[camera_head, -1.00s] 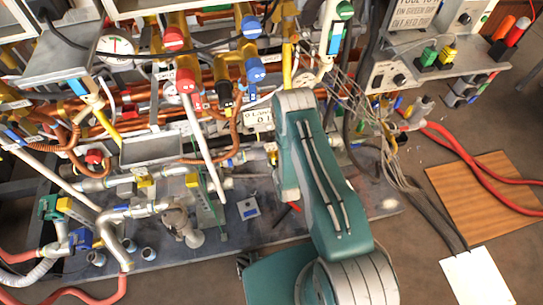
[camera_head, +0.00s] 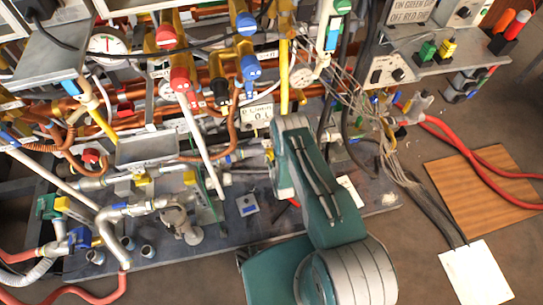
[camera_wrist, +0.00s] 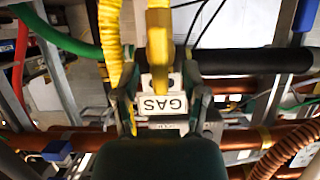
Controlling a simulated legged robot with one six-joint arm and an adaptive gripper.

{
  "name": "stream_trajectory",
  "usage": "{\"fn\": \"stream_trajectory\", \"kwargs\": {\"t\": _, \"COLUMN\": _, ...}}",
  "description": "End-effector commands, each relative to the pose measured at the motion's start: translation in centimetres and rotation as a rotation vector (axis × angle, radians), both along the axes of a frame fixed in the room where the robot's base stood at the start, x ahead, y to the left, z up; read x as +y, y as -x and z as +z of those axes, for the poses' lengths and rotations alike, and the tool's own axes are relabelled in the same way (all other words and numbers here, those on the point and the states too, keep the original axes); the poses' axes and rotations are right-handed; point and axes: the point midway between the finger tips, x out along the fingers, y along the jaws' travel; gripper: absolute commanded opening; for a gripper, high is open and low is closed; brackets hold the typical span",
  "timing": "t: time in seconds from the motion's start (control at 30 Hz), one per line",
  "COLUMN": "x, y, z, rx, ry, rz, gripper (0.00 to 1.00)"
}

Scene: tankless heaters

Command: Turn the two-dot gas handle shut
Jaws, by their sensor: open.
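In the wrist view a yellow handle or pipe (camera_wrist: 159,45) comes down from the top to an upside-down white GAS label (camera_wrist: 162,105). A pale plate with a dark spot lies just behind the label; I cannot make out two dots. My gripper (camera_wrist: 160,78) is open, one finger on each side of the yellow part and the label. I cannot tell whether either finger touches. In the head view a yellow pipe (camera_head: 284,78) runs down behind my arm, and my gripper is hidden there.
A black pipe (camera_wrist: 250,61) and copper pipes (camera_wrist: 75,139) run across close to the gripper. A yellow corrugated hose (camera_wrist: 110,35) hangs left of it. In the head view red-capped (camera_head: 180,79) and blue-capped (camera_head: 249,67) valves stand left of the arm. Cables hang at right.

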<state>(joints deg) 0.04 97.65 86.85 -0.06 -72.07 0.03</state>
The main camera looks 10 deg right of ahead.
Motion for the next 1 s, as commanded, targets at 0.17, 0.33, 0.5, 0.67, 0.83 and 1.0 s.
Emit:
{"fn": "stream_trajectory", "kwargs": {"t": 0.17, "x": 0.0, "y": -1.4, "z": -0.6, "rx": 0.001, "ry": 0.0, "rz": 0.0, "gripper": 0.56}}
{"fn": "stream_trajectory", "kwargs": {"t": 0.33, "x": 0.0, "y": -1.7, "z": -0.7, "rx": 0.001, "ry": 0.001, "rz": 0.0, "gripper": 0.56}}
{"fn": "stream_trajectory", "kwargs": {"t": 0.5, "x": 0.0, "y": -1.7, "z": -0.7, "rx": 0.001, "ry": 0.0, "rz": 0.0, "gripper": 0.51}}
{"fn": "stream_trajectory", "kwargs": {"t": 0.67, "x": 0.0, "y": -1.7, "z": -0.7, "rx": 0.001, "ry": 0.0, "rz": 0.0, "gripper": 0.0}}
{"fn": "stream_trajectory", "kwargs": {"t": 0.83, "x": 0.0, "y": -1.7, "z": -0.7, "rx": 0.0, "ry": 0.0, "rz": 0.001, "gripper": 0.0}}
{"fn": "stream_trajectory", "kwargs": {"t": 1.0, "x": 0.0, "y": -1.7, "z": -0.7, "rx": 0.0, "ry": -0.017, "rz": 0.0, "gripper": 0.0}}
